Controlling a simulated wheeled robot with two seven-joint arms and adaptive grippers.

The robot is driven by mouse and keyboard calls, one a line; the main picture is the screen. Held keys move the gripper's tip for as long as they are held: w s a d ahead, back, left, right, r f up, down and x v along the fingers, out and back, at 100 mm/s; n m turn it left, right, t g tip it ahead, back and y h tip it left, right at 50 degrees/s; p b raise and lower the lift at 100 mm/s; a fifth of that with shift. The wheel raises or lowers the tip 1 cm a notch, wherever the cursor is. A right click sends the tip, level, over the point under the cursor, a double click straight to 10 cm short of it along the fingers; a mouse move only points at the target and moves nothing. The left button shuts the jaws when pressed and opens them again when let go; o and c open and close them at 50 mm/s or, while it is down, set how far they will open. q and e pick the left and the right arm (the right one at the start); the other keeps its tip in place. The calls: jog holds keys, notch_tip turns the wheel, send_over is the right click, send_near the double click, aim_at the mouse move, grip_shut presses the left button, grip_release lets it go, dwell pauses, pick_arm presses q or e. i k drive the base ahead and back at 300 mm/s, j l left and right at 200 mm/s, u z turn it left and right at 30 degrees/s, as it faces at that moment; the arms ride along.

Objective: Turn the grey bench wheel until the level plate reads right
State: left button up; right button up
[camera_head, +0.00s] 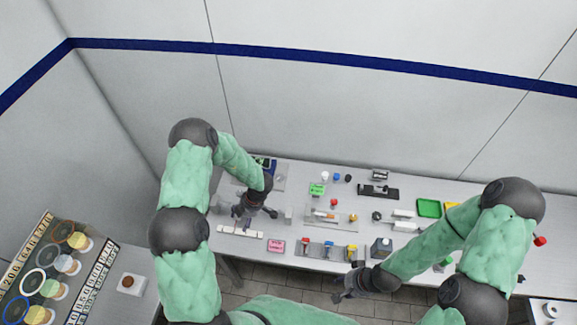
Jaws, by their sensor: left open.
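My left gripper (254,212) is open over the left part of the bench, with its fingers pointing down. I cannot make out a grey wheel for certain; one may be hidden under or behind my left gripper. A long white plate (240,232) with small dark marks lies just in front of it, but I cannot tell whether it is the level plate or read it. My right gripper (340,288) hangs at the front edge of the bench, and its fingers are too small and dark to judge. I see nothing clearly held in either gripper.
The light grey bench (300,180) carries several small items: a green card (317,189), a pink card (276,246), a green tray (429,208), a black fixture (378,191) and a dark block (381,248). A panel with coloured rings (40,283) stands at the left.

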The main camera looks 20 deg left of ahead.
aim_at(279, 178)
jog(key=i+l, duration=0.25)
jog(key=i, duration=0.3)
jog(key=i+l, duration=0.2)
jog(key=i, duration=0.3)
